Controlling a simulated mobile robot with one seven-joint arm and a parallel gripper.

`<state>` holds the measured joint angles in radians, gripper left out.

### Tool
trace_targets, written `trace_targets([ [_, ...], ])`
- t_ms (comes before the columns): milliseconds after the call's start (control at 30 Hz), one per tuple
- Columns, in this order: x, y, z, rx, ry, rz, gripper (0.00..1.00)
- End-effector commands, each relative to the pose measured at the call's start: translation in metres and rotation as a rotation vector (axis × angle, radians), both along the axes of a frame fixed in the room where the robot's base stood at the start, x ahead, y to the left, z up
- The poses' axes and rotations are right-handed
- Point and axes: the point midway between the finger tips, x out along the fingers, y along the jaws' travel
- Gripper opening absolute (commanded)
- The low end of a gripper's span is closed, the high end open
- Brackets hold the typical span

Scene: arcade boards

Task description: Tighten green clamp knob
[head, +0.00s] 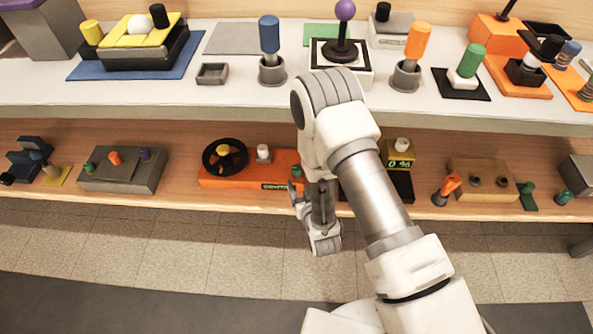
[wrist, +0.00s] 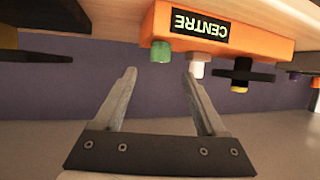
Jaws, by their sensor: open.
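A green knob (head: 297,170) sits at the right end of the orange unit (head: 222,183) on the lower shelf, partly hidden behind my gripper. In the wrist view, the picture is upside down and this green knob (wrist: 161,51) shows on the orange unit (wrist: 265,33), beside the "CENTRE" display. My gripper (wrist: 160,73) is open and empty. Its fingertips point toward the green knob, which lies between them in the picture, just beyond the tips. In the head view my gripper (head: 300,193) is in front of the lower shelf; contact cannot be seen.
On the orange unit are a white knob (wrist: 190,66), close to one fingertip in the picture, and a black wheel (head: 225,157). The upper shelf (head: 225,95) overhangs, crowded with controls. The floor in front is clear.

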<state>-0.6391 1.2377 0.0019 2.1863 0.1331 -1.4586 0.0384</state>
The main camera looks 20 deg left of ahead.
Motion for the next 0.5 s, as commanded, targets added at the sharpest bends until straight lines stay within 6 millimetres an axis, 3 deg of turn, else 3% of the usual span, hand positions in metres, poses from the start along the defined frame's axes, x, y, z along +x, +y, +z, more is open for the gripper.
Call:
trace_targets([
  [300, 0.053, 0.029, -0.027, 0.001, -0.003, 0.0, 0.73],
  [500, 0.071, 0.039, -0.034, 0.0, -0.001, 0.0, 0.73],
])
